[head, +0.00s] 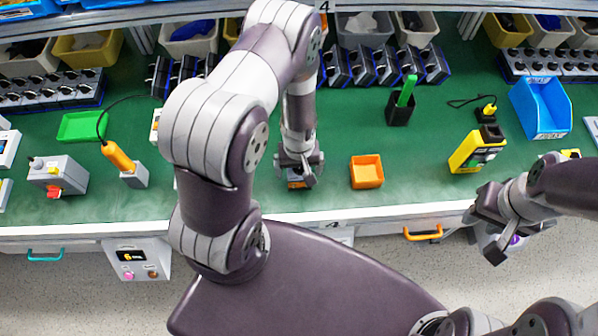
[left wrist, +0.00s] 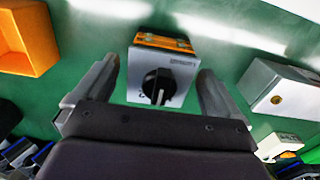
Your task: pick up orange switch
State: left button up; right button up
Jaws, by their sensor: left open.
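The orange switch (left wrist: 160,75) is a small grey box with an orange top edge and a black rotary knob on its face. In the left wrist view it lies between the two fingers of my open left gripper (left wrist: 163,92), with a gap showing on each side. In the head view my left gripper (head: 299,172) is low over the bench and covers most of the switch; only a bit of orange (head: 296,179) shows beneath it. My right gripper (head: 490,222) is off the bench's front edge at the right, far from the switch; its jaw opening is unclear.
An orange bin (head: 367,172) stands right of the switch on the green bench (head: 330,205). A grey box (left wrist: 280,88) is close beside the switch in the left wrist view. A yellow meter (head: 477,150) and black holder (head: 400,108) stand further right. Several switch boxes line the back.

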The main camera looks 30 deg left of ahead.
pick_arm(q)
jog(key=shift+w+f, duration=0.1)
jog(key=shift+f, duration=0.05)
jog(key=c, duration=1.2)
notch_tip(320, 180, up, 4)
jog(key=shift+r+b, duration=0.2)
jog(key=shift+b, duration=0.1)
jog(key=d+r+b, duration=0.1)
jog(key=d+r, duration=0.5)
jog(key=d, duration=0.5)
jog(key=shift+d+r, duration=0.35)
jog(key=shift+r, duration=0.05)
